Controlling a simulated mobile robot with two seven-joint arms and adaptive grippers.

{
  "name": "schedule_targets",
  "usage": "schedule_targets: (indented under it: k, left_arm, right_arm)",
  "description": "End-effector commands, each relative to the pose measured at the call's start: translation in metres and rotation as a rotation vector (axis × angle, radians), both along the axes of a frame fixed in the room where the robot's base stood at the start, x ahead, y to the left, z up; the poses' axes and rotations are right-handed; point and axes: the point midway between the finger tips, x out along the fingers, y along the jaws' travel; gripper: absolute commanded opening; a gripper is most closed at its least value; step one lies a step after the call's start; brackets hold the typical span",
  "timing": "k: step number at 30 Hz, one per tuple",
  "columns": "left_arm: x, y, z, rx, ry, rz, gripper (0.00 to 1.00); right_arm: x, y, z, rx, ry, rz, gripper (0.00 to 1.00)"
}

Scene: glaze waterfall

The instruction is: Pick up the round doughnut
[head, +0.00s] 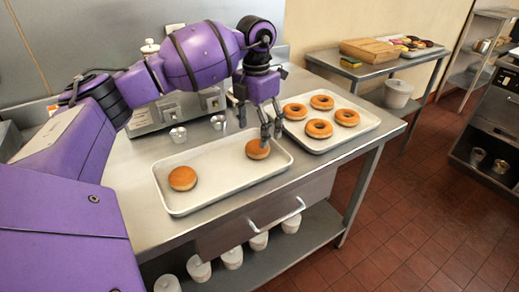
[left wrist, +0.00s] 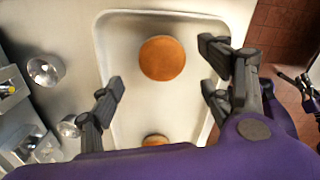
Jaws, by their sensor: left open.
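Two round doughnuts without holes lie on a grey tray (head: 222,187) on the steel table. The right one (head: 257,149) sits near the tray's right end, and the left one (head: 182,178) near its left end. My left gripper (head: 261,126) is open and empty above the right doughnut, its fingers pointing down. In the left wrist view this doughnut (left wrist: 161,58) lies ahead, between and a little beyond the spread fingers (left wrist: 163,82). The other doughnut (left wrist: 155,140) shows partly at the bottom. My right gripper (left wrist: 297,82) shows small at the right edge there; its jaws are unclear.
A second tray (head: 352,138) with several ring doughnuts stands to the right. Small metal cups (head: 178,134) and a metal appliance (head: 148,124) stand behind the tray. White pots (head: 199,268) are on the shelf below. A back table (head: 396,66) holds a box (head: 369,50).

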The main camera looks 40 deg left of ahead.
Motion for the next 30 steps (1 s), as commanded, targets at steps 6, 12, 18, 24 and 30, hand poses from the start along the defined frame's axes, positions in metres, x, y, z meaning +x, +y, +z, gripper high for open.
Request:
schedule_targets:
  k: [6, 12, 18, 24, 30]
  left_arm:
    - [-0.001, 0.000, -0.021, -0.001, 0.002, 0.001, 0.72]
    - [0.000, 0.000, -0.050, 0.000, 0.001, 0.002, 0.72]
    - [0.000, 0.000, -0.056, 0.000, -0.001, 0.002, 0.72]
    - [0.000, 0.000, -0.055, 0.000, -0.001, 0.002, 0.54]
    - [0.000, 0.000, -0.055, 0.000, -0.001, 0.002, 0.27]
  right_arm:
    - [0.001, 0.000, 0.003, 0.000, -0.002, -0.001, 0.00]
    - [-0.001, -0.001, 0.006, 0.000, -0.001, -0.004, 0.00]
    - [-0.006, -0.001, 0.003, -0.001, 0.008, -0.004, 0.00]
    - [-0.006, -0.001, 0.003, -0.001, 0.009, -0.003, 0.00]
    - [-0.005, -0.001, 0.003, -0.001, 0.008, -0.003, 0.00]
